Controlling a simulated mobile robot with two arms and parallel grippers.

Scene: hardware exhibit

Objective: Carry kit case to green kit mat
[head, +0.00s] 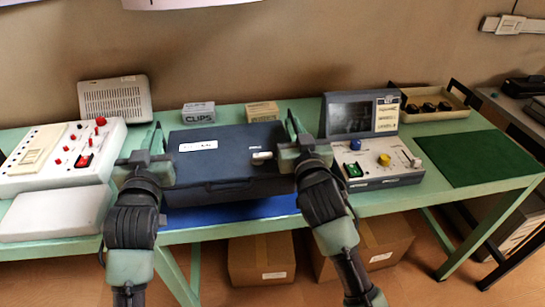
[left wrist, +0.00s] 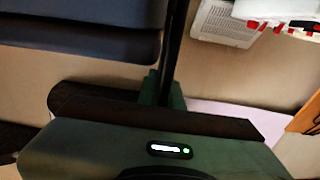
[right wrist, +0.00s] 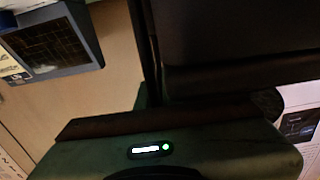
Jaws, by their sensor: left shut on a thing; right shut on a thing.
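The dark blue-grey kit case (head: 225,150) is between my two grippers in the head view, above a blue mat (head: 230,212) on the green table. My left gripper (head: 152,152) is shut on the case's left side. My right gripper (head: 296,140) is shut on its right side. The case also fills the upper left of the left wrist view (left wrist: 80,35) and the upper right of the right wrist view (right wrist: 235,40). The case looks level. The green kit mat (head: 472,158) lies bare at the table's right end.
A grey instrument with a screen and knobs (head: 375,170) stands between the case and the green mat. A white control box (head: 65,155) is at the left. Small cartons (head: 198,111), a vented grey box (head: 115,98) and a tray (head: 432,95) stand along the back.

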